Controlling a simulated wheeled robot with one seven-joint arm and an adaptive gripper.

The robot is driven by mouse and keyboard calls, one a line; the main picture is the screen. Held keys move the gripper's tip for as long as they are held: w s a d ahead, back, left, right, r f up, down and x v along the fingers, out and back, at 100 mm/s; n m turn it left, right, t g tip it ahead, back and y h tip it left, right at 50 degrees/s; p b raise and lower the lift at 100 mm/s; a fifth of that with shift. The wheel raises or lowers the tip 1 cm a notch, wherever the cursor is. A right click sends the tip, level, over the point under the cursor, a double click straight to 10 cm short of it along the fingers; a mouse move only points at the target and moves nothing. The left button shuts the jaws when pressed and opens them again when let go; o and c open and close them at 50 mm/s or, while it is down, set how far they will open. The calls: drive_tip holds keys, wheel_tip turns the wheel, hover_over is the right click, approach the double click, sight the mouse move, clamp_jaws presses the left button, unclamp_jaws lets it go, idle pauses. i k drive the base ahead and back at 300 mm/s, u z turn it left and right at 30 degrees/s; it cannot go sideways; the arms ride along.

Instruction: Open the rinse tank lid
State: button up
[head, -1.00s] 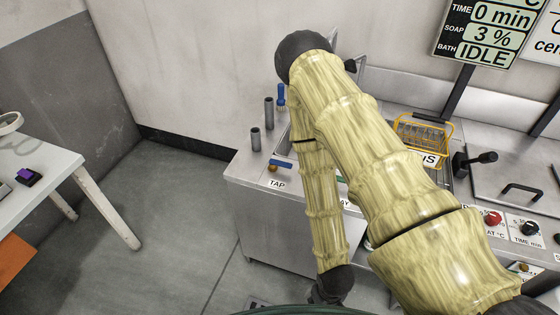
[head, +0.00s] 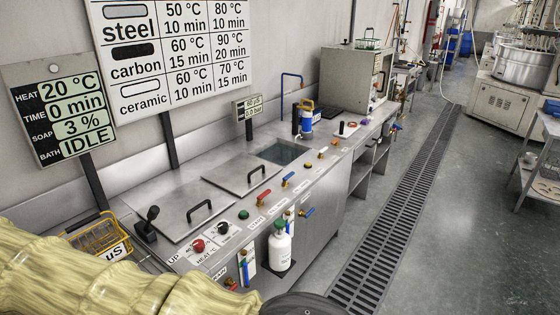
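Two flat steel lids lie shut on the steel counter. The nearer, larger lid (head: 168,208) has a black bar handle (head: 199,210). The farther lid (head: 232,172) has a similar black handle (head: 257,172) and lies between the larger lid and an open square basin (head: 284,152). I cannot read a label that tells which lid belongs to the rinse tank. My yellow arm crosses the lower left, well short of both handles. My gripper is not in view.
A yellow wire basket (head: 95,238) and a black lever (head: 150,222) stand left of the lids. Coloured valves, a red knob (head: 198,245) and a white bottle (head: 280,248) line the counter's front. Grey floor with a long drain grate (head: 400,190) lies open to the right.

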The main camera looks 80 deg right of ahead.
sight(244, 173)
drive_tip(key=z, duration=2.3)
drive_tip(key=k, duration=0.55)
drive_tip(key=z, duration=0.55)
drive_tip(key=i, duration=0.95)
drive_tip(key=u, duration=0.15)
